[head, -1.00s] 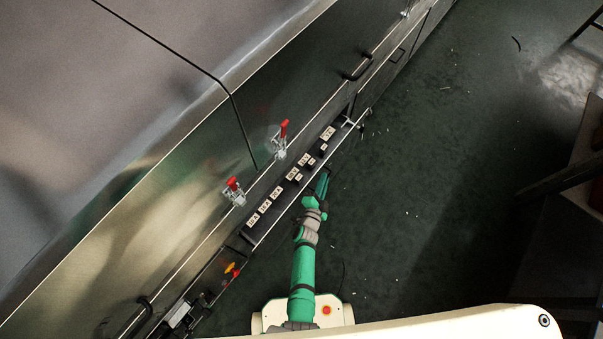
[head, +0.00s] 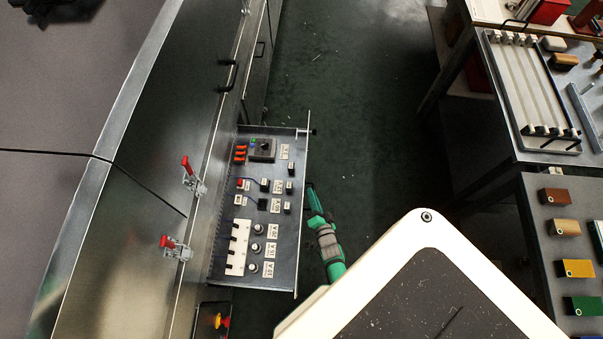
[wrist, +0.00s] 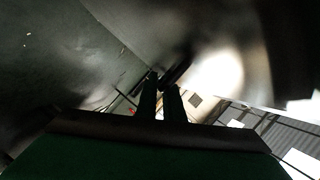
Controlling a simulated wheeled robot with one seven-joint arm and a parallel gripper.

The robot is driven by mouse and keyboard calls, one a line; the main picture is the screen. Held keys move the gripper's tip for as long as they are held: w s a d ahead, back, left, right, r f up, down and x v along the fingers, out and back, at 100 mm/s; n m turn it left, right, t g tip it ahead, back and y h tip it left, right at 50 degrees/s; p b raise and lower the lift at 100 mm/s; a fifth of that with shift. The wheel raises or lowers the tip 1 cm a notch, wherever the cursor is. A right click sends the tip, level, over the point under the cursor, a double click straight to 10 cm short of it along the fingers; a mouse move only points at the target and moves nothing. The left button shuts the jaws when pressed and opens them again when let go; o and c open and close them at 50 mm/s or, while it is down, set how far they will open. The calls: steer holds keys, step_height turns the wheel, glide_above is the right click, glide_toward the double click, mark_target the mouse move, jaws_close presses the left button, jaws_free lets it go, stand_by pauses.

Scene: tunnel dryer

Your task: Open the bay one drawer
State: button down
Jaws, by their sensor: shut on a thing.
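The bay one drawer (head: 287,240) stands pulled out from the side of the steel dryer (head: 130,120). Its inside shows rows of labelled electrical parts, and its long metal front faces the aisle. My gripper (head: 311,190) is at the middle of the drawer's outer front face, shut on its dark handle. The handle is mostly hidden by the fingers. In the wrist view, my gripper (wrist: 161,80) shows two dark fingers close together against a dark bar (wrist: 178,70); this view is dim.
Two red-handled toggle clamps (head: 188,170) sit on the dryer wall above the drawer. A yellow-and-red knob (head: 220,320) is below it in the picture. Dark green floor (head: 340,90) lies clear to the right. A workbench (head: 500,130) with a rack and coloured blocks stands farther right.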

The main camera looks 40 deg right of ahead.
steer(key=shift+s+d+f, duration=0.15)
steer(key=shift+s+d, duration=0.1)
steer(key=shift+s, duration=0.1)
steer(key=c, duration=2.2)
jaws_free()
steer(key=v, duration=1)
steer(key=shift+s+a, duration=0.1)
steer(key=shift+s, duration=0.2)
